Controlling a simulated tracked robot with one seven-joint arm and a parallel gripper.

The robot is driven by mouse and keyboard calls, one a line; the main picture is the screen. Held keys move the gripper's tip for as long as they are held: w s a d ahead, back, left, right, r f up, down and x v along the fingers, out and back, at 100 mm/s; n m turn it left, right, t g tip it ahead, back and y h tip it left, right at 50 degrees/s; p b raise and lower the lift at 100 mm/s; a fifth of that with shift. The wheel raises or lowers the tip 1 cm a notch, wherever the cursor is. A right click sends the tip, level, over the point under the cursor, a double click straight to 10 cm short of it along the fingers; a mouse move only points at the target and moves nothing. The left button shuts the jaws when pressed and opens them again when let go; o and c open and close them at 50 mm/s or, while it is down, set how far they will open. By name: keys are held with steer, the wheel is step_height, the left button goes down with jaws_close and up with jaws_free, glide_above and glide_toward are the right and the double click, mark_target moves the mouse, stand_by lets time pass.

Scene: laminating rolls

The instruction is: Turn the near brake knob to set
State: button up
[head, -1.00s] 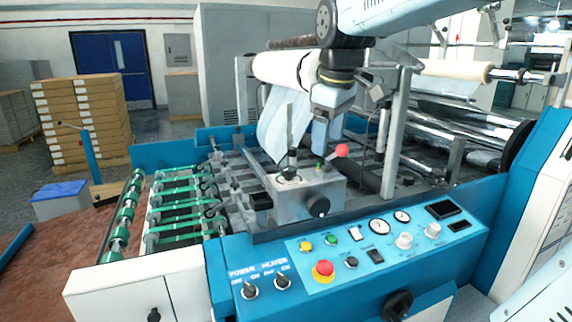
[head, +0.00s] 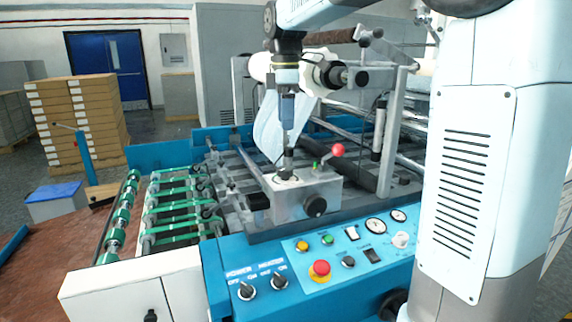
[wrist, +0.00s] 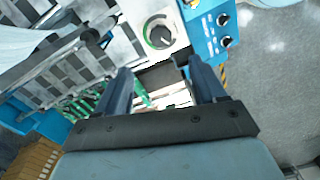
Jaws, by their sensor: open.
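The near brake knob (head: 287,170) is a dark knob on top of the grey box on the machine's near side. In the wrist view the knob (wrist: 161,34) shows from above, round and black, on a pale dial with a green arc at its left. I cannot tell its exact setting. My gripper (head: 287,128) points down just above the knob, its fingers nearly in line in the head view. In the wrist view my gripper (wrist: 158,68) is open and empty, with the knob beyond and between the fingertips. I see no contact.
A red-ball lever (head: 337,150) stands right beside the knob, and a black side knob (head: 315,207) sits on the box's front. The film roll (head: 268,68) and its shaft end are behind my gripper. The blue control panel (head: 290,290) lies in front.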

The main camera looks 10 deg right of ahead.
mark_target(286, 168)
step_height(286, 168, down, 13)
steer(key=shift+r, duration=0.1)
stand_by(0.4)
steer(key=shift+c, duration=0.4)
steer(key=c, duration=1)
